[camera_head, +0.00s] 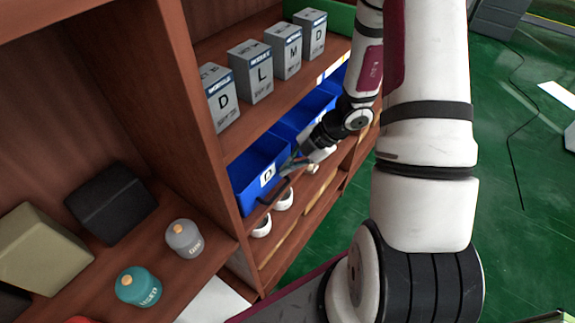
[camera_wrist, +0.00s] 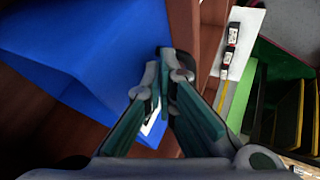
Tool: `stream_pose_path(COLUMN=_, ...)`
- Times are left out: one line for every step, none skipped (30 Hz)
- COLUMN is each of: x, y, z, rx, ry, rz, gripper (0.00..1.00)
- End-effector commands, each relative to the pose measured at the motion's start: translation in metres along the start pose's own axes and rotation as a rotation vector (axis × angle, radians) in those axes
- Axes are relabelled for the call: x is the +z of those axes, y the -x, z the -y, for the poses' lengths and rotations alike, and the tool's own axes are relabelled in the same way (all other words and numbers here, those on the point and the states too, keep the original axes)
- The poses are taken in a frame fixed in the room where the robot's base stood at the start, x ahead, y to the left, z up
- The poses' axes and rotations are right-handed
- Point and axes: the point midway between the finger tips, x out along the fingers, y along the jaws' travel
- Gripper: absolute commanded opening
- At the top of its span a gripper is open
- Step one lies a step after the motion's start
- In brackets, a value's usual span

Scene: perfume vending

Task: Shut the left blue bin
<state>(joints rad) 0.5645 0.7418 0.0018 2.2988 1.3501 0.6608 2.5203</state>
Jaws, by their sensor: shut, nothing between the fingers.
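The left blue bin (camera_head: 246,181) sits in the shelf row below the grey boxes, with a white label on its front face. Its blue wall (camera_wrist: 85,45) fills the upper left of the wrist view. My gripper (camera_head: 287,168) is at the front of this bin, close to the label, with its fingers pointing toward it. In the wrist view, my gripper (camera_wrist: 166,62) shows its fingers closed together with nothing between them, beside the blue wall. I cannot tell whether the fingers touch the bin.
More blue bins (camera_head: 312,112) continue along the row behind my arm. Grey lettered boxes (camera_head: 252,73) stand on the shelf above. White round items (camera_head: 284,200) sit on the shelf below. A wooden upright (camera_head: 190,100) borders the bin on the left. Green floor (camera_head: 520,170) is open at right.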

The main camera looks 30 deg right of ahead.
Motion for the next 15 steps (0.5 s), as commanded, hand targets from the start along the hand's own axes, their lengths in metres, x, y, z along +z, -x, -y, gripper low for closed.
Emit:
stream_pose_path(x=0.0, y=0.004, z=0.005, rx=-0.001, ry=-0.003, rz=0.0, gripper=0.0)
stream_pose_path(x=0.0, y=0.006, z=0.009, rx=-0.001, ry=-0.002, rz=-0.001, gripper=0.0)
stream_pose_path(x=0.0, y=0.009, z=0.014, rx=-0.002, ry=-0.002, rz=-0.001, gripper=0.0)
stream_pose_path(x=0.0, y=0.012, z=0.019, rx=-0.002, ry=-0.003, rz=-0.002, gripper=0.0)
stream_pose_path(x=0.001, y=0.015, z=0.024, rx=-0.003, ry=-0.001, rz=-0.002, gripper=0.0)
stream_pose_path(x=0.001, y=0.019, z=0.031, rx=-0.004, ry=-0.001, rz=-0.002, gripper=0.0)
stream_pose_path(x=0.002, y=0.024, z=0.033, rx=-0.002, ry=0.003, rz=0.0, gripper=0.0)
stream_pose_path(x=0.004, y=0.031, z=0.029, rx=0.0, ry=0.007, rz=0.003, gripper=0.0)
stream_pose_path(x=0.004, y=0.039, z=0.029, rx=0.0, ry=0.009, rz=0.003, gripper=0.0)
stream_pose_path(x=0.004, y=0.045, z=0.029, rx=0.0, ry=0.009, rz=0.004, gripper=0.0)
stream_pose_path(x=0.004, y=0.052, z=0.028, rx=0.0, ry=0.008, rz=0.003, gripper=0.0)
stream_pose_path(x=0.004, y=0.061, z=0.028, rx=0.0, ry=0.009, rz=0.004, gripper=0.0)
stream_pose_path(x=0.004, y=0.067, z=0.029, rx=-0.001, ry=0.008, rz=0.002, gripper=0.0)
stream_pose_path(x=0.004, y=0.073, z=0.029, rx=-0.001, ry=0.009, rz=0.003, gripper=0.0)
stream_pose_path(x=0.004, y=0.081, z=0.029, rx=-0.001, ry=0.007, rz=0.002, gripper=0.0)
